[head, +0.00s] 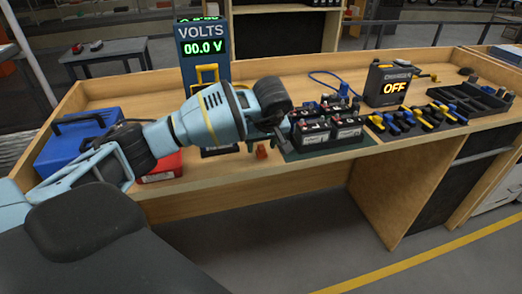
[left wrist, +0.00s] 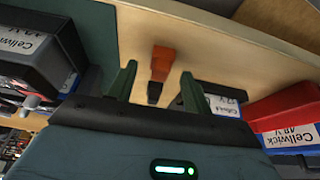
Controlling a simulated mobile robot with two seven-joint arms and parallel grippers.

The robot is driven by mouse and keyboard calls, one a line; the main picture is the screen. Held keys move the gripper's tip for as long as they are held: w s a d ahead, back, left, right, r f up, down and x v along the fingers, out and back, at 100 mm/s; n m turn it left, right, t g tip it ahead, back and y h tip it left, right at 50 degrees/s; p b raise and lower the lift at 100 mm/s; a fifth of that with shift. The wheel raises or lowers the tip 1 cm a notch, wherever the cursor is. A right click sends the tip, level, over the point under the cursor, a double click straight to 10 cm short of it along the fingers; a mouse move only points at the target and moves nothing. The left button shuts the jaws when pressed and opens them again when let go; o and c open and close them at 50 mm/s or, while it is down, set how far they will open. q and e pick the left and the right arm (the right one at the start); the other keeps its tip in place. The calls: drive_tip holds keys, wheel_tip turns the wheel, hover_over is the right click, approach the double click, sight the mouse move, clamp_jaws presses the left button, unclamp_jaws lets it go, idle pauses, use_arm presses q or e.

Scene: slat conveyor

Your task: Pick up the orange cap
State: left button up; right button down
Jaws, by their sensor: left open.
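The orange cap (head: 262,152) sits on the wooden bench near its front edge, just left of the green mat. In the left wrist view the orange cap (left wrist: 161,63) shows with a dark piece at its lower end, between the two fingers. My left gripper (left wrist: 158,76) is open, with one green finger on each side of the cap and visible gaps to it. In the head view my left gripper (head: 264,141) hangs right over the cap and partly hides it. My right gripper is not in view.
Several dark batteries (head: 331,130) stand on the green mat (head: 330,150) to the right. A red battery (left wrist: 288,108) and a blue case (head: 75,140) are to the left. A VOLTS meter (head: 203,50) stands behind. Yellow and blue clamps lie farther right.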

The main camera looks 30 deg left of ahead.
use_arm(q)
drive_tip(key=shift+w+a+f, duration=0.15)
drive_tip(key=shift+w+f, duration=0.05)
drive_tip(key=shift+f, duration=0.5)
drive_tip(key=shift+c, duration=0.4)
drive_tip(key=c, duration=1)
drive_tip(key=shift+o, duration=0.2)
drive_tip(key=shift+r, duration=0.15)
